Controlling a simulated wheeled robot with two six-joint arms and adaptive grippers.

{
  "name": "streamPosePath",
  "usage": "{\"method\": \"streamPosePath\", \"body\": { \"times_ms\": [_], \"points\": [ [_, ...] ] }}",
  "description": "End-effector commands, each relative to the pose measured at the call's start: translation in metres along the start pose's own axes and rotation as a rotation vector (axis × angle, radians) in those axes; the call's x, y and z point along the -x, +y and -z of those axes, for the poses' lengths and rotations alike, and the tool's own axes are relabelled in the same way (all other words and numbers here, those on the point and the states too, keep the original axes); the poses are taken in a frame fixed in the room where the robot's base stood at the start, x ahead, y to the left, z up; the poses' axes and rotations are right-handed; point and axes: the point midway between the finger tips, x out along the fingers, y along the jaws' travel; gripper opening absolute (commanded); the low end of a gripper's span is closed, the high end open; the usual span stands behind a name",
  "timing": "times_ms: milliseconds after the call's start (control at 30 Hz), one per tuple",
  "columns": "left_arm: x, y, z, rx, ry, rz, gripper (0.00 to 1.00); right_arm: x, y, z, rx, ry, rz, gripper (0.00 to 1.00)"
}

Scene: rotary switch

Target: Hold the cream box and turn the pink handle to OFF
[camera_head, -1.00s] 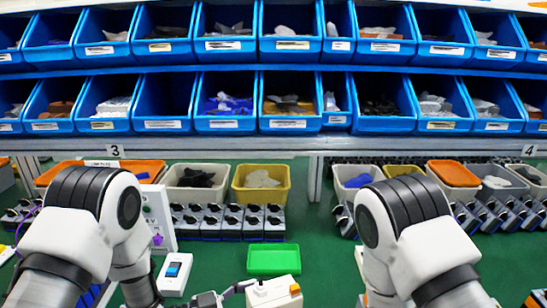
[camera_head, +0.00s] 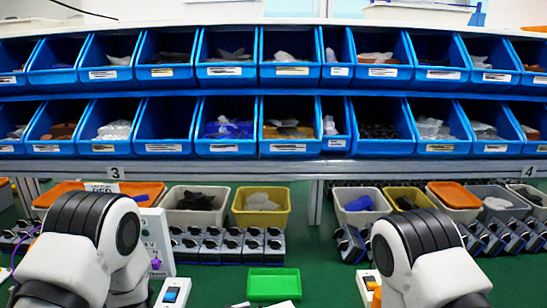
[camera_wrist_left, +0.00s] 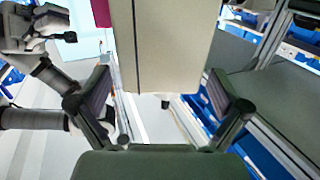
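In the left wrist view, the cream box (camera_wrist_left: 175,40) fills the top middle, with a dark seam down its face. My left gripper (camera_wrist_left: 160,80) has one finger on each side of it. Whether the fingers press on it is unclear. A pink part (camera_wrist_left: 101,12) shows at the box's upper left and may be the handle; its setting cannot be read. In the head view, only a pale edge (camera_head: 283,304), possibly the box, shows at the bottom. My left gripper is out of that view. A dark part at the wrist view's upper left (camera_wrist_left: 30,35) appears to be my right gripper, its fingers unclear.
A green tray (camera_head: 268,283) lies on the green bench. A white box with a blue switch (camera_head: 170,294) stands by my left arm. Another with an orange part (camera_head: 371,284) is partly behind my right arm. Bins and blue racks (camera_head: 290,165) line the back.

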Motion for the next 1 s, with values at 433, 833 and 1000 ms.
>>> {"method": "streamPosePath", "body": {
  "times_ms": [433,833,1000],
  "points": [
    [0.050,-0.003,0.001,0.004,0.003,0.009,1.00,0.000,0.000,0.000,0.000,0.000,0.000,0.00],
    [0.119,-0.001,0.000,0.001,0.001,0.002,1.00,0.000,0.000,0.000,0.000,0.000,0.000,0.00],
    [0.120,0.000,0.000,0.000,0.000,0.000,1.00,0.000,0.000,0.000,0.000,0.000,0.000,0.00]
  ]
}}
